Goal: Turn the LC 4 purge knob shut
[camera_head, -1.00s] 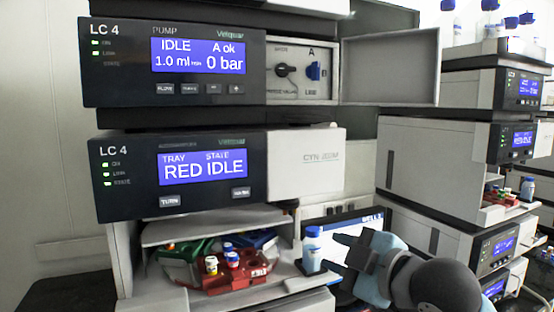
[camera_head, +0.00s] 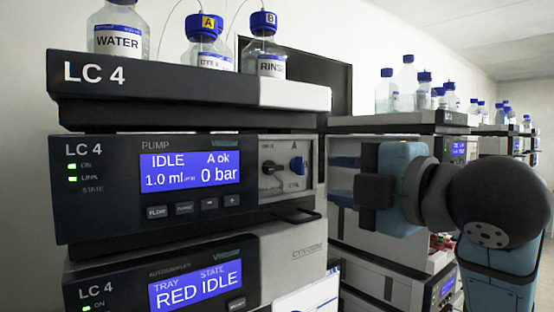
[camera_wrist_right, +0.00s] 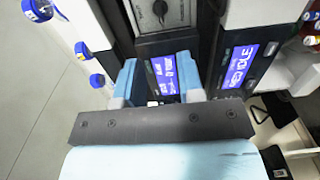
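The LC 4 pump (camera_head: 100,205) has a light recessed panel at its right end. The black purge knob (camera_head: 268,167) sits there, its handle lying roughly sideways. My right gripper (camera_head: 341,180) is just right of the panel at about knob height, fingers pointing left, apart from the knob. In the right wrist view its pale blue fingers (camera_wrist_right: 157,72) are spread with nothing held between them. My left gripper is out of view.
Several capped bottles, including one marked WATER (camera_head: 118,38), stand on the tray (camera_head: 190,98) above the pump. The autosampler (camera_head: 110,275) is below. Other stacks with bottles (camera_head: 405,90) stand behind my right arm. The pump's panel door is not clearly visible.

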